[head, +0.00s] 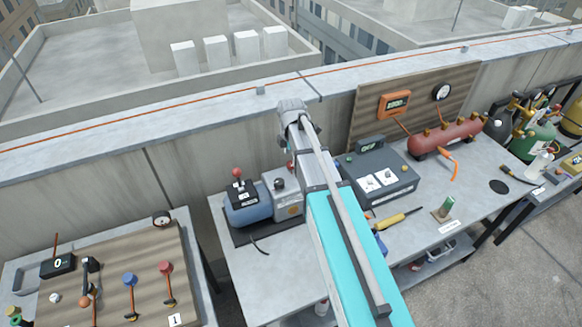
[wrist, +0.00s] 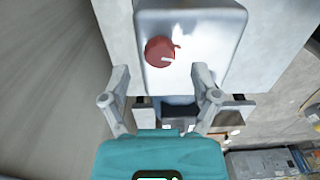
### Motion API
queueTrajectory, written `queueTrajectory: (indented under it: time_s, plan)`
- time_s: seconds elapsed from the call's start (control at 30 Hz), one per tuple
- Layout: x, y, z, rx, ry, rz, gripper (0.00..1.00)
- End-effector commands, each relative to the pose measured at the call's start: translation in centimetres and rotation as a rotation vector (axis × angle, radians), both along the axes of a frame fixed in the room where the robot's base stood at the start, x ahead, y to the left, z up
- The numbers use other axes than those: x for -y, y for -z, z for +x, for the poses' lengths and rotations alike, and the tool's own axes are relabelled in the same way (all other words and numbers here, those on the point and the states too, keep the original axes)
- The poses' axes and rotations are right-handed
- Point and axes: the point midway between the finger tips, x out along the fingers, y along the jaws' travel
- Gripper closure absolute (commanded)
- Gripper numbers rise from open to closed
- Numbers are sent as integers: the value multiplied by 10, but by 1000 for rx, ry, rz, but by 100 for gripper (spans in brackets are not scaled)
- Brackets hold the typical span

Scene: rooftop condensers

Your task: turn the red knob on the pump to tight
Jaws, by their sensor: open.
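The red knob (wrist: 160,51) is round with a short white mark pointing right, on a shiny grey housing (wrist: 205,30) in the wrist view. My gripper (wrist: 161,72) is open and empty, with its fingers spread left and right, just below the knob in that picture. No finger visibly touches the knob. In the head view, the pump (head: 247,209) has a blue body and a grey end, and stands at the left end of the workbench. A red ball stands on a black box on top of it. No tight marking is legible.
A grey instrument box (head: 375,180) stands close right of the pump, with a red tank (head: 447,137) beyond. A yellow screwdriver (head: 397,219) lies in front. A separate board (head: 125,275) with levers is at left. A parapet (head: 200,115) runs behind.

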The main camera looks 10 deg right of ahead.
Motion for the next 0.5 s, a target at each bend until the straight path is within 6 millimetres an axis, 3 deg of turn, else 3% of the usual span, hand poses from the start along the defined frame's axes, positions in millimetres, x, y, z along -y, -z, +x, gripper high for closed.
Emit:
queueTrajectory:
  time_s: [0.2, 0.5]
  plan:
    - [0, 19, 0, 0, 0, 0, 21]
    - [-1, 28, 0, 0, -1, 0, 21]
